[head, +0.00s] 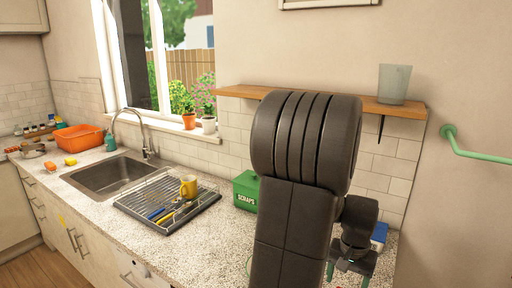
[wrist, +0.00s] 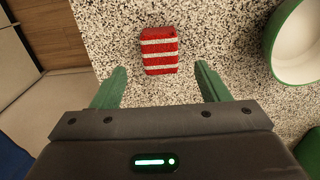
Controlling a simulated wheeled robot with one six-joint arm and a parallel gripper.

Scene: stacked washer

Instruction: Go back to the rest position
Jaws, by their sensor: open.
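My gripper (wrist: 160,69) is open, with its two green fingers apart and nothing between them. In the head view my gripper (head: 348,276) is at the lower right, over the right end of the counter, partly hidden by my dark arm. In the wrist view a red block with white stripes (wrist: 160,50), like a slice of layer cake, lies on the speckled counter (wrist: 220,30), just beyond the fingertips and apart from them.
A white bowl with a green outside (wrist: 297,45) stands right of the block. A green scraps box (head: 245,191) and a drying rack (head: 205,200) with a yellow mug (head: 188,187) are left of my arm. A wooden shelf (head: 400,108) holding a glass (head: 394,84) is behind it.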

